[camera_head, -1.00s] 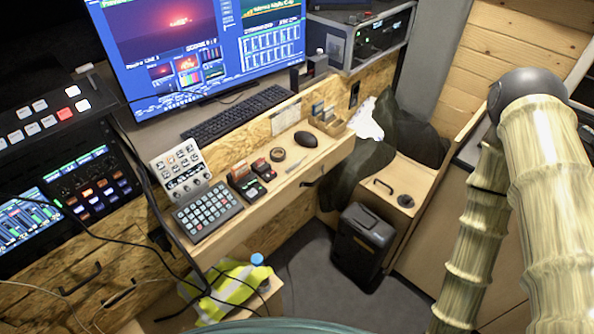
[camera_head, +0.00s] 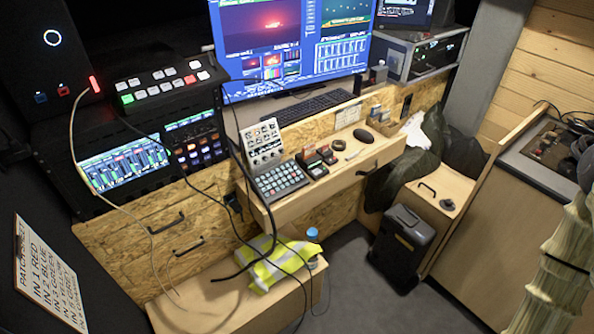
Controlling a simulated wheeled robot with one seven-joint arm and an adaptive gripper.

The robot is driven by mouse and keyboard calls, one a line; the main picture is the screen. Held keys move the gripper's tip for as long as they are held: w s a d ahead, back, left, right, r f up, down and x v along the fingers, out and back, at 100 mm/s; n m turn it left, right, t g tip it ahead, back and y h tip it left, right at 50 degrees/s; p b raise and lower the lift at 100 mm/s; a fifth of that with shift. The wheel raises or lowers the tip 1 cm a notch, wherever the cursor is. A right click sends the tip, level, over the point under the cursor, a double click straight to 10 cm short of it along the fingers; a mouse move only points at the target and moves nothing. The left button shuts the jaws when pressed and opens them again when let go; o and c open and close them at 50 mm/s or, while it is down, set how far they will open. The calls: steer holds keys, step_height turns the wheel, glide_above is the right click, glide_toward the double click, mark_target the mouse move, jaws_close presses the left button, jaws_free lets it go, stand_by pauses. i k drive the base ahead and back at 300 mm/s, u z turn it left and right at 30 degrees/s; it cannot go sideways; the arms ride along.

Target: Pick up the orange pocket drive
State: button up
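I cannot clearly make out an orange pocket drive in the head view. Small dark items with red tops (camera_head: 310,155) lie on the wooden desk ledge (camera_head: 290,210) beside the grey button pad (camera_head: 281,180); they are too small to tell exactly what they are. My gripper is out of view. Only part of my arm shows at the right edge, in front of the right-hand cabinet, well apart from the desk items.
A yellow safety vest (camera_head: 275,265) and a blue-capped bottle (camera_head: 313,243) sit on a low wooden box (camera_head: 225,305). A black case (camera_head: 402,247) stands on the floor by a wooden bench (camera_head: 432,200). Grey floor (camera_head: 350,285) lies open in front. Cables hang at left.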

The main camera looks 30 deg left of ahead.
mark_target(308, 151)
steer(key=u, duration=0.1)
steer(key=k, duration=0.1)
steer(key=u, duration=0.85)
